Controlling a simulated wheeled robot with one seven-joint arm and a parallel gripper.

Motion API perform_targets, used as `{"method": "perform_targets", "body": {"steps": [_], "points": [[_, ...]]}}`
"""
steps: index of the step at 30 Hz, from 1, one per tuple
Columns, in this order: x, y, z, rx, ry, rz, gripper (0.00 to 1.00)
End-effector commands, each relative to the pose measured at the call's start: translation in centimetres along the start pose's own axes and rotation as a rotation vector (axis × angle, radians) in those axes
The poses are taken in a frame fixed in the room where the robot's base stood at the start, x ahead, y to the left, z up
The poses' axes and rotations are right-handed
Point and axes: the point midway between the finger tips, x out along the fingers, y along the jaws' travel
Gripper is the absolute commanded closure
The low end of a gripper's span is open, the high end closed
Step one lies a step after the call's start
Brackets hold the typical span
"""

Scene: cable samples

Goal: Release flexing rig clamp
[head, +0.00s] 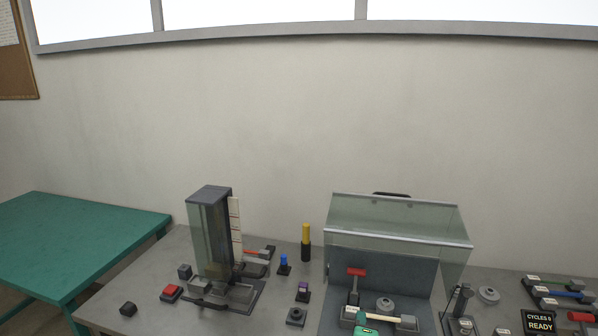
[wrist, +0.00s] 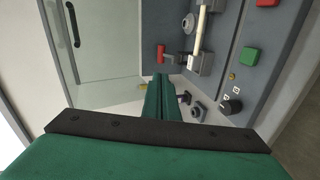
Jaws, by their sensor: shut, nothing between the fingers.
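The flexing rig stands under a clear hood (head: 398,218) with a grey back wall. A pale cable sample (head: 390,318) lies across it between two grey blocks; it also shows in the wrist view (wrist: 199,38). The clamp's red handle (head: 356,271) stands up behind the left block on a dark lever, and it shows in the wrist view (wrist: 161,53). My gripper (wrist: 160,80) has green fingers, shut together and empty. Its tips appear just short of the red handle in the wrist view; their exact gap cannot be told.
A green button (wrist: 249,57) and a red button (wrist: 267,2) sit on the front panel. Left of the rig stand a yellow-topped post (head: 306,240), a purple-topped piece (head: 303,289) and a tall glass column (head: 210,235). A READY display (head: 539,323) is at right.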

Motion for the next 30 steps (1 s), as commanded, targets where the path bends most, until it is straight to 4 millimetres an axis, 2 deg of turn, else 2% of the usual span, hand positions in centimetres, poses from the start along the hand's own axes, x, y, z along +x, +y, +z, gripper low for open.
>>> {"method": "perform_targets", "body": {"steps": [8,14,21,30], "points": [[-1.4,-5.1,-0.6,0.122,0.015,-0.003,1.00],[-4.0,-11.1,-1.9,0.275,0.044,-0.007,1.00],[-8.6,-17.7,-2.8,0.479,0.074,-0.012,1.00],[-16.0,-24.0,-3.2,0.730,0.109,-0.027,1.00]]}}
